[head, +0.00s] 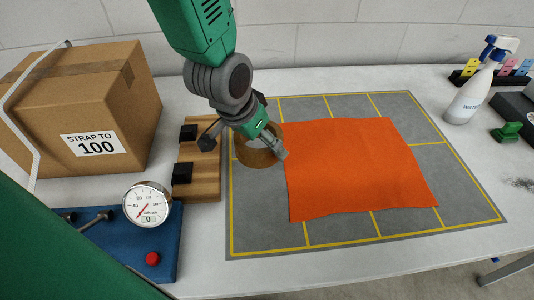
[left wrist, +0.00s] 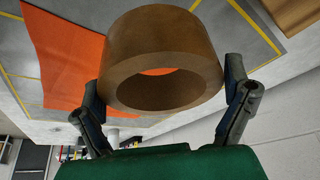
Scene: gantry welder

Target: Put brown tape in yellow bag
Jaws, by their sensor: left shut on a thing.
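The brown tape (head: 257,155) is a thick roll at the left side of the grey mat, partly hidden by my left gripper (head: 277,149) in the head view. In the left wrist view the tape roll (left wrist: 165,55) sits between the two fingers of my left gripper (left wrist: 168,90), which are closed on its sides. An orange cloth (head: 355,170) lies flat just right of the tape; it also shows in the left wrist view (left wrist: 65,50). I see no yellow bag in either view. My right gripper is not in view.
A cardboard box (head: 85,110) stands at the left, with a wooden block (head: 203,160) and a blue gauge panel (head: 160,240) near it. A spray bottle (head: 470,92) stands at the right. The grey mat (head: 470,200) has free room around the cloth.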

